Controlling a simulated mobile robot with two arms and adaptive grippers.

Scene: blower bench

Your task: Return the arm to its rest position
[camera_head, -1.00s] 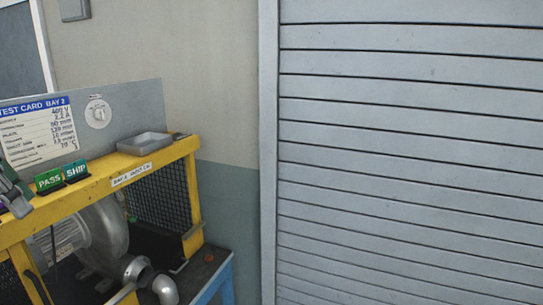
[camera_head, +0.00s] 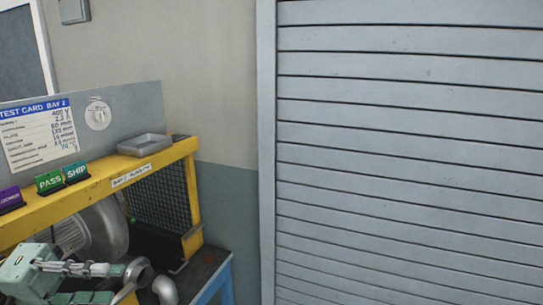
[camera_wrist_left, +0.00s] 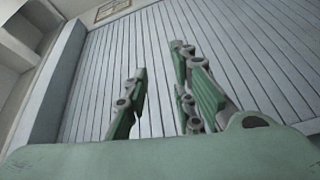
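My left gripper (camera_head: 115,283) is at the lower left of the head view, in front of the blower (camera_head: 104,232) and below the yellow frame rail. Its fingers point right and stand apart with nothing between them. In the left wrist view, the green fingers (camera_wrist_left: 158,60) also show a gap, with grey slats behind. My right gripper is not in view.
The yellow frame (camera_head: 115,178) carries purple, PASS (camera_head: 49,182) and SHIP (camera_head: 75,172) cards and a grey tray (camera_head: 144,145). A pipe elbow (camera_head: 165,290) is close to the gripper. A slatted shutter (camera_head: 400,150) fills the right.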

